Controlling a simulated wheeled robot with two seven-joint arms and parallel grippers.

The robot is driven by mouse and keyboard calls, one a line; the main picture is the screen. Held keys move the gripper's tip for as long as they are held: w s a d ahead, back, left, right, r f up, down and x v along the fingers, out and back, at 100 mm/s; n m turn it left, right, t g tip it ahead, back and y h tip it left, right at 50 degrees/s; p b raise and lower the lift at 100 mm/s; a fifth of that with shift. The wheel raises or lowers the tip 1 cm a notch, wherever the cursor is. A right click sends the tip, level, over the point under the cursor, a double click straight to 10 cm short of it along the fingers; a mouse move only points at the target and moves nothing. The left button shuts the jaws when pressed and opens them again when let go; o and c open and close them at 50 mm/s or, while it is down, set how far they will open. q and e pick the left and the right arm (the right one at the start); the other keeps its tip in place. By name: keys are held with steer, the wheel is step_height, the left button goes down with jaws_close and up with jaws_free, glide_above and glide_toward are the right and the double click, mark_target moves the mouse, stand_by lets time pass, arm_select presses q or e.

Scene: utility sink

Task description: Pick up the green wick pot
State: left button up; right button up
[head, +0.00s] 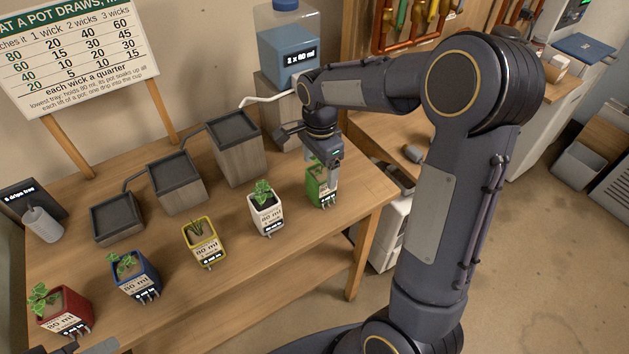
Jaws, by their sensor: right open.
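The green wick pot (322,191) stands upright on the wooden table near its right end, with a white label on its front and a plant in it. My right gripper (327,170) is directly above and around the top of the green pot, pointing down. Its jaws are open, and it hides part of the pot's rim and plant. I cannot tell whether the fingers touch the pot.
A white pot (267,213), yellow pot (204,241), blue pot (135,275) and red pot (62,308) stand in a row to the left. Stepped trays (180,181) are behind them. A water tank (288,50) and a sign (75,50) stand at the back.

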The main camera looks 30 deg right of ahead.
step_height(320, 180, down, 5)
steer(key=shift+s+d+f+p, duration=0.1)
steer(key=shift+d+p, duration=0.05)
steer(key=shift+p, duration=0.25)
steer(key=shift+c, duration=0.4)
steer(key=c, duration=1.1)
